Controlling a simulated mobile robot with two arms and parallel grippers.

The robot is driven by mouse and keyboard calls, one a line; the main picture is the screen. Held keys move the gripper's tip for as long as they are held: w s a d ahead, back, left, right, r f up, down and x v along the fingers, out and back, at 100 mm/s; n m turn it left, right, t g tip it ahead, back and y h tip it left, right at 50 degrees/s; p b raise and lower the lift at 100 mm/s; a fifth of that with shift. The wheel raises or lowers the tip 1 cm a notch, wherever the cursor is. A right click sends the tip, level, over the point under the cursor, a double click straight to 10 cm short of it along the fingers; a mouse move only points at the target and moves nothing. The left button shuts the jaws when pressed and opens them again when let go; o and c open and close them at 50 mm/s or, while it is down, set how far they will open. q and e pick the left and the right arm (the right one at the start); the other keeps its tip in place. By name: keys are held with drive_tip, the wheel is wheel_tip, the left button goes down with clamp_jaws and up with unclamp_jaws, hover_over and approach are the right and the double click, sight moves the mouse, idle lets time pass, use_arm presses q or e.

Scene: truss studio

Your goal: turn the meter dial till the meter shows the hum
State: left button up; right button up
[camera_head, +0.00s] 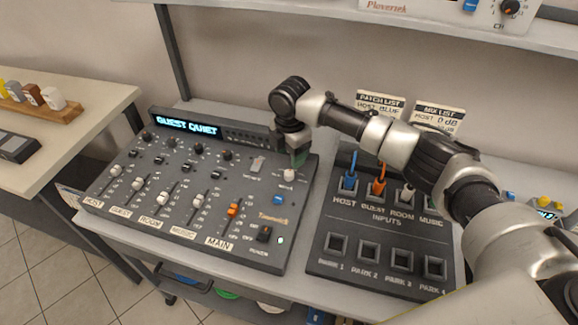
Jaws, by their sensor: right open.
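The mixing desk (130,190) stands on the table at the left of the middle. Its lit meter display (186,124) reads "GUEST QUIET". A pale round dial (289,174) sits near the desk's upper right corner; its small label is too blurred to read surely, and its pointer setting cannot be told. My right gripper (299,158) points down just above this dial, close to it. The gripper is open; whether its fingers touch the dial cannot be told. My left gripper is out of view.
The desk has several dark knobs (187,148) and sliders, including an orange main slider (233,209). The patch box (370,230), with blue and orange plugs, lies right of it under my right arm. A shelf (330,14) runs above. A side table (60,115) stands left.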

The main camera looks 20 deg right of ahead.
sight(289, 172)
wheel_tip(289, 172, down, 4)
drive_tip(key=shift+r, duration=0.2)
wheel_tip(289, 172, down, 3)
drive_tip(key=shift+w+r+p, duration=0.1)
drive_tip(key=shift+w+p, duration=0.05)
drive_tip(key=shift+p, duration=0.15)
drive_tip(key=shift+f, duration=0.3)
drive_tip(key=shift+c, duration=1.1)
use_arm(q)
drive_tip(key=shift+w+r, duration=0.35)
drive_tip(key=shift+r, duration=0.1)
use_arm(e)
drive_tip(key=c, duration=0.7)
